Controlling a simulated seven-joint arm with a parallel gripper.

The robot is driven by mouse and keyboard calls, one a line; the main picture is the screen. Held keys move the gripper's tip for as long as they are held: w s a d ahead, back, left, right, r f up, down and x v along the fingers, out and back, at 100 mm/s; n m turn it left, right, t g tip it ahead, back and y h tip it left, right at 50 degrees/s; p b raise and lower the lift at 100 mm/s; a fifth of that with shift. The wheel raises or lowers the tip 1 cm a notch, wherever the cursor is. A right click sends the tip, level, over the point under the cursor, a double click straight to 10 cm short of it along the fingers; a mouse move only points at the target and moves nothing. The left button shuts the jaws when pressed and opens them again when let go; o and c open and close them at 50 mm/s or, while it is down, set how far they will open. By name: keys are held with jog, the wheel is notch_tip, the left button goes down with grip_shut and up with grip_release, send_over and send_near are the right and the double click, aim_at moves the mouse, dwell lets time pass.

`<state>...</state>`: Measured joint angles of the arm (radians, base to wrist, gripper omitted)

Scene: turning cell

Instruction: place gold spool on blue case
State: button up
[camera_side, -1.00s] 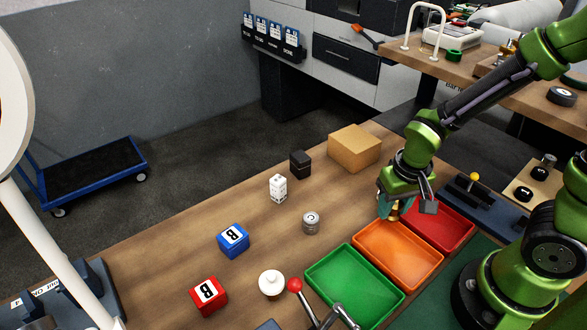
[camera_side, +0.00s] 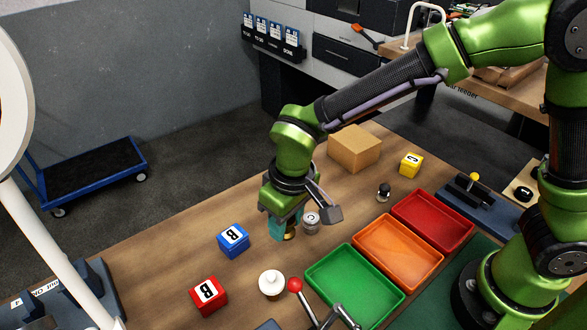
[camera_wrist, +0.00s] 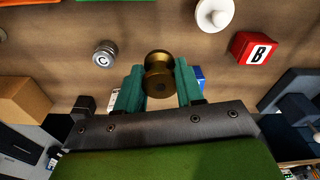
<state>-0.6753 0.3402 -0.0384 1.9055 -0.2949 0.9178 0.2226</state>
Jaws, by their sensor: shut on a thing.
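The gold spool (camera_wrist: 157,74) is held between the teal fingers of my gripper (camera_wrist: 158,88) in the wrist view. In the side view a small part of the gold spool (camera_side: 290,233) shows below the fingers of my gripper (camera_side: 287,228). The spool is above the wooden table; its exact height is hard to tell. The blue case (camera_side: 233,240), a small block with a white "B" label on top, sits on the table to the left of my gripper. In the wrist view the blue case (camera_wrist: 199,78) is mostly hidden behind the right finger.
A silver "C" cylinder (camera_side: 311,222) stands just right of my gripper. A red "B" block (camera_side: 208,296) and a white knobbed piece (camera_side: 271,283) stand nearer the front. Green (camera_side: 312,282), orange (camera_side: 363,258) and red (camera_side: 402,213) trays lie to the right. A cardboard box (camera_side: 355,146) stands behind.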

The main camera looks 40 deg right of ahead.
send_over(231, 234)
jog(key=shift+s+d+f, duration=0.15)
jog(key=shift+s+f, duration=0.1)
jog(key=shift+f, duration=0.3)
jog(key=shift+w+f, duration=0.15)
jog(key=shift+f, duration=1.6)
jog(key=shift+f, duration=0.2)
jog(key=o, duration=1)
